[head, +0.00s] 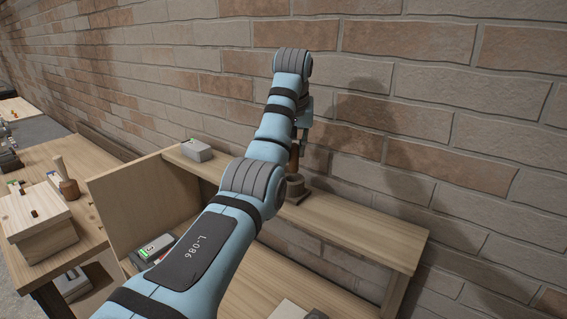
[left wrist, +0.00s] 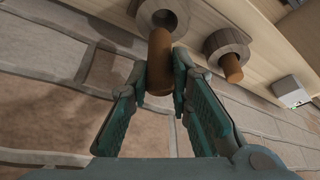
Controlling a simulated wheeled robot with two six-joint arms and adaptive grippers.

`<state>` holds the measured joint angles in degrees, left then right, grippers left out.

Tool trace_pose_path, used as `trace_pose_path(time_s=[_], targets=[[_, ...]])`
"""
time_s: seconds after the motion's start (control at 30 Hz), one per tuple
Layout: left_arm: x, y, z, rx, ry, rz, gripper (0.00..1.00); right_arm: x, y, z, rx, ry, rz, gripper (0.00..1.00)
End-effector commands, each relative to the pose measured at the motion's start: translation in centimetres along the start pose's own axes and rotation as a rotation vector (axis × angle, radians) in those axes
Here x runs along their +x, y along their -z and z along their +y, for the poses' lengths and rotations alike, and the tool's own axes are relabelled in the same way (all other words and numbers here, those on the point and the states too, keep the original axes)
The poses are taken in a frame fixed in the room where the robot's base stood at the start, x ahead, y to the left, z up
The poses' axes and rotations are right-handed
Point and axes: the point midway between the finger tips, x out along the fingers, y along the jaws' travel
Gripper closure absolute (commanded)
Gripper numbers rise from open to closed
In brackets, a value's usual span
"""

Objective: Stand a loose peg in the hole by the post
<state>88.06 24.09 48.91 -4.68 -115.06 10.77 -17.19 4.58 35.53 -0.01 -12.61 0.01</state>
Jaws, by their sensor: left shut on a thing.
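In the left wrist view, my left gripper (left wrist: 160,82) is shut on a brown round peg (left wrist: 159,58). The peg points at a grey round collar (left wrist: 145,14) with a hole. Its far end overlaps the collar in the picture; I cannot tell whether it has entered the hole. A second grey collar (left wrist: 222,40) beside it has a brown peg or post (left wrist: 232,68) standing in it. In the head view, the left gripper (head: 301,140) is over the wooden shelf, partly hidden by my arm, with the brown peg (head: 295,168) above a grey collar (head: 296,188). My right gripper is out of view.
A small grey box (head: 196,150) sits on the shelf (head: 370,236) to the left; it also shows in the wrist view (left wrist: 289,91). The brick wall (head: 420,110) is close behind. A wooden box (head: 38,215) and mallet (head: 64,178) stand at far left. The shelf's right end is clear.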

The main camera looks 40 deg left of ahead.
Motion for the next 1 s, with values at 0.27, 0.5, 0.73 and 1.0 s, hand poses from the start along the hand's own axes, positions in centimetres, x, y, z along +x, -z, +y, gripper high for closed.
trace_pose_path(time_s=[0.27,0.5,0.73,1.0], targets=[[3.8,-1.6,-0.1,-0.001,0.001,-0.001,0.99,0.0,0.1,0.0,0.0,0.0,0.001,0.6],[3.9,-1.6,-0.2,-0.003,0.0,0.0,0.99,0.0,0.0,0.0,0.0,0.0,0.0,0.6],[4.6,-1.9,-0.2,-0.002,0.001,0.0,0.99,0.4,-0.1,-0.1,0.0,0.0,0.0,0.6],[5.0,-2.1,-0.2,-0.002,0.0,0.0,0.8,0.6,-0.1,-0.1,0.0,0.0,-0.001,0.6]])
